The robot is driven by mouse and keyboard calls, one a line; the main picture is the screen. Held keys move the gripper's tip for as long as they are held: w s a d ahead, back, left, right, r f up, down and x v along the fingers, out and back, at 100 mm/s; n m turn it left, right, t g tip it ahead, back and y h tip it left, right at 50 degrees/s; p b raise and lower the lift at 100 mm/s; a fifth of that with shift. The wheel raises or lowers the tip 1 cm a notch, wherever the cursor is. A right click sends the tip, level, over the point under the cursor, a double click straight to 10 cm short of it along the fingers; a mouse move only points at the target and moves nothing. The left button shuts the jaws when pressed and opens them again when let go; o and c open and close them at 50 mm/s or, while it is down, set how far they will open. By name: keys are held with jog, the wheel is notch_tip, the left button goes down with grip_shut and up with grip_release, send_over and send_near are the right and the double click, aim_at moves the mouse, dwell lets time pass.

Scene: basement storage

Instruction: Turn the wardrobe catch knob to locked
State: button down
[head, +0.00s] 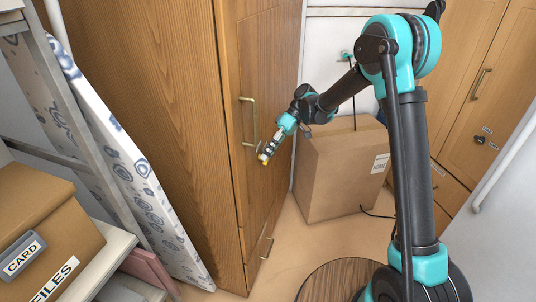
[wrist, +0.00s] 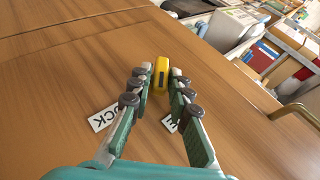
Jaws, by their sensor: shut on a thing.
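The yellow catch knob (wrist: 161,68) sits on the wooden wardrobe door, between my fingertips. It has a dark mark on its end. My gripper (wrist: 155,80) is shut on it, with a finger along each side. In the head view my gripper (head: 265,155) is at the tall wardrobe (head: 170,90), just below and right of its brass handle (head: 249,122). In the wrist view a white label reading "OCK" (wrist: 102,118) lies left of the left finger, its start cut off. A second label (wrist: 172,121) is mostly hidden by the right finger.
A cardboard box (head: 335,178) stands on the floor right of the wardrobe. A second wooden cabinet (head: 490,110) with a dark knob stands far right. A patterned board (head: 120,150) and shelf boxes (head: 40,225) are at left. A round wooden top (head: 335,280) is in front.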

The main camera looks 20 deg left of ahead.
jog(key=c, duration=1.5)
grip_release()
jog(key=shift+c, duration=0.2)
jog(key=v, duration=0.7)
jog(key=shift+w+r, duration=0.2)
